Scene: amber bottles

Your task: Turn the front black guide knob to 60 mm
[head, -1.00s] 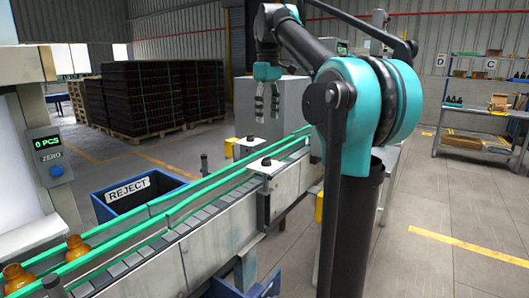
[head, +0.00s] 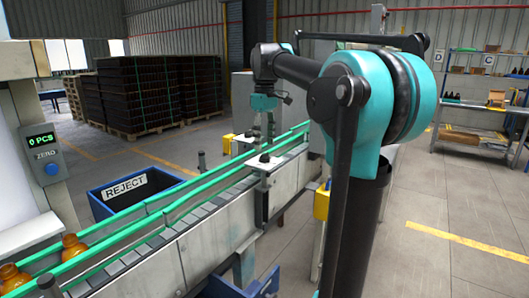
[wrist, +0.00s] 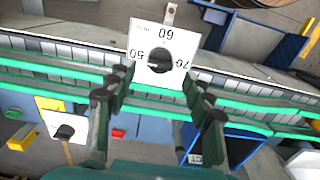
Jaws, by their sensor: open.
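The front black guide knob (head: 264,158) sits on a white plate (head: 256,169) on the near side of the conveyor. In the wrist view the same knob (wrist: 159,60) is on its white scale plate (wrist: 142,31) marked 50, 60 and 70. A light mark on it seems to point left, toward 50, but is small. My gripper (head: 264,138) hangs just above this knob, pointing down. In the wrist view my gripper (wrist: 158,80) is open and empty, one finger left and one right of the plate. I cannot tell any contact.
Green guide rails (head: 190,195) run along the conveyor. A second black knob (wrist: 64,131) on a white plate is across the belt. A blue reject bin (head: 125,200) stands beyond; amber bottles (head: 73,246) are at lower left.

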